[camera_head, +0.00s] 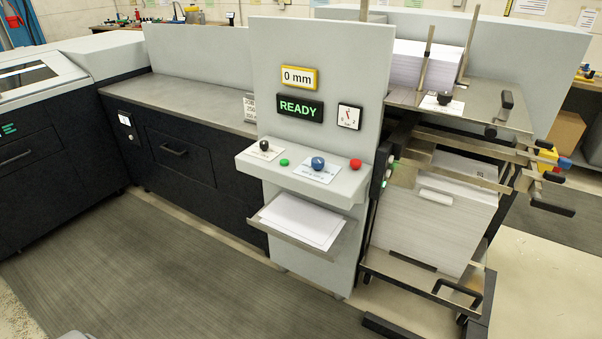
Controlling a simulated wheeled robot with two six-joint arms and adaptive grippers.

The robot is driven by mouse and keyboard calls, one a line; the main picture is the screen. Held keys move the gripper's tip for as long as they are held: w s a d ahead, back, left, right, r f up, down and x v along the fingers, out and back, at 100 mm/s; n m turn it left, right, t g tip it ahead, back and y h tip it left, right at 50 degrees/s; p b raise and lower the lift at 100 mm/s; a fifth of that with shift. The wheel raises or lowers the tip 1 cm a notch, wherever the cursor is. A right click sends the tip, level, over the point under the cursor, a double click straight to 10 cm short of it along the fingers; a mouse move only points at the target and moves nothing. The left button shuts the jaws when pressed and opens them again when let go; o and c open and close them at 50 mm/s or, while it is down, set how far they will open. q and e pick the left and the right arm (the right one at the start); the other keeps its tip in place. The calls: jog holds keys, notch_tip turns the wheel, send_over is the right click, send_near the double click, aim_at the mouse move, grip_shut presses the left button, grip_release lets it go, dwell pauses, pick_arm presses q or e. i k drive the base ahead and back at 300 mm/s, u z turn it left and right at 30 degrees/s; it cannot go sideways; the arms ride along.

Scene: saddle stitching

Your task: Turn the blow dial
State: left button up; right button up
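A blue dial (318,162) stands on a white label on the ledge of the grey control panel (325,50). A black knob (264,145) stands on another white label at the ledge's left. A further black knob (445,98) sits on a label on the metal feeder top at the right. The label print is too small to read, so I cannot tell which is the blow dial. A small gauge (349,116) is on the panel beside a "READY" display (300,108) and a "0 mm" display (299,77). Neither gripper is in view.
A green button (284,162) and a red button (356,164) flank the blue dial. A paper tray (290,237) juts out below the ledge. Paper stacks (435,220) and protruding bars (545,160) stand at the right. The grey floor (170,270) before the machine is clear.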

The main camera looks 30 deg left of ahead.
aim_at(317, 163)
jog(key=u, duration=1.2)
jog(key=i, duration=0.55)
jog(key=z, duration=0.2)
